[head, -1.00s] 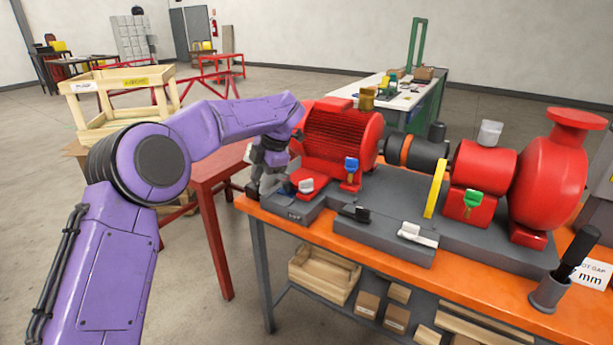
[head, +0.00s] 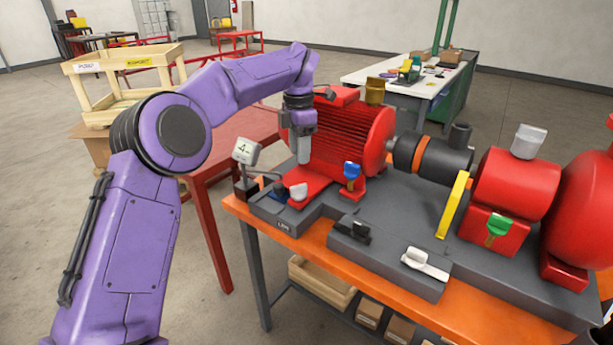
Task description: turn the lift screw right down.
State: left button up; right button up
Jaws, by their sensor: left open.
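The red finned motor (head: 345,140) sits on a grey stepped base on the bench. A white-capped knob (head: 298,191) stands at its front left foot, and a blue-capped knob (head: 351,171) stands by its front right foot. No readable label marks either as the lift screw. My left gripper (head: 304,155) is open and points down beside the motor's left end, above the white knob and apparently apart from it. Its fingers overlap the motor in the picture, so the exact gap cannot be told. My right gripper is out of view.
A small display (head: 246,150) showing a 4 stands left of the motor. The orange bench edge (head: 340,268) is clear in front.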

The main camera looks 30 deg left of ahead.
aim_at(299, 185)
pick_arm(q)
jog(key=f, duration=0.9)
jog(key=shift+s+f+b, duration=0.15)
jog(key=shift+s+b, duration=0.1)
jog(key=shift+b, duration=0.1)
jog(key=shift+s+f, duration=0.15)
grip_shut()
